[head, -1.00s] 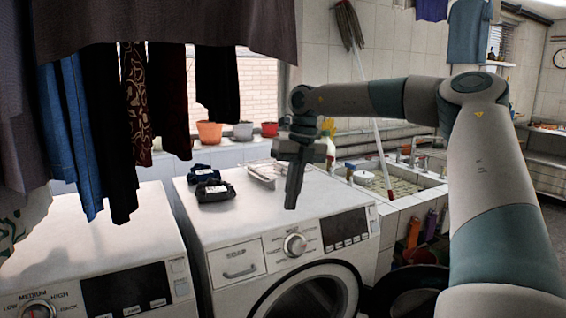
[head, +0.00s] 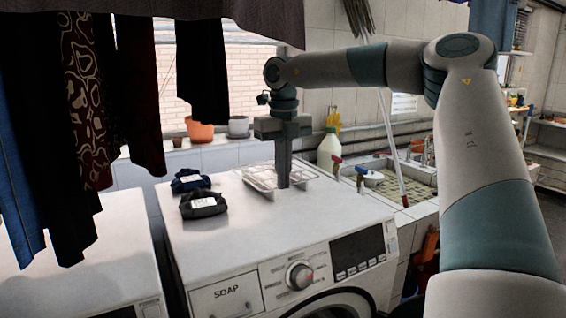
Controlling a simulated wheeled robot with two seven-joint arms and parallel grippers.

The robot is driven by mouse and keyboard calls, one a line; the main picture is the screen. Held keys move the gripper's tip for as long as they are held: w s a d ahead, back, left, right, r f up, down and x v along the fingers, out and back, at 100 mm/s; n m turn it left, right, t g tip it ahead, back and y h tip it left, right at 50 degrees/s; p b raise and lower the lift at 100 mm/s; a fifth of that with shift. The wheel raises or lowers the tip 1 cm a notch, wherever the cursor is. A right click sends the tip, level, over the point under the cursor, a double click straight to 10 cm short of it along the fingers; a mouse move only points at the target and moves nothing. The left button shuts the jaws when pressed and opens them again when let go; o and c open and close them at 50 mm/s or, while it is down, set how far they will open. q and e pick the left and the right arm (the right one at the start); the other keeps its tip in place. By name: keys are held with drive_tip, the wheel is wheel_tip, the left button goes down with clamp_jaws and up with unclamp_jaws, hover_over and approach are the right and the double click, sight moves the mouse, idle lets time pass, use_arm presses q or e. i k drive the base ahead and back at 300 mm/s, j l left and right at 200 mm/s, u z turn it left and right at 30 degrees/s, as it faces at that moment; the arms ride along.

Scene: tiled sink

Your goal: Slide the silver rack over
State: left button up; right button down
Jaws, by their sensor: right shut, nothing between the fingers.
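The silver rack (head: 258,177) lies flat on top of the right-hand washing machine (head: 225,236), towards its back. My right gripper (head: 283,184) points down, shut and empty, with its fingertips at the rack's middle in the picture. The fingers hide part of the rack. I cannot tell whether they touch it. My left gripper is not in view.
Two dark bundles with white labels (head: 204,204) (head: 191,180) sit left of the rack. Hanging clothes (head: 85,90) fill the upper left. A tiled sink (head: 405,185) and a pale bottle (head: 328,150) stand to the right. The machine's front top is clear.

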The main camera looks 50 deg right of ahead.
sight(268, 191)
drive_tip(key=i+l, duration=0.55)
drive_tip(key=l, duration=0.25)
drive_tip(key=i+l, duration=0.3)
drive_tip(key=l, duration=0.15)
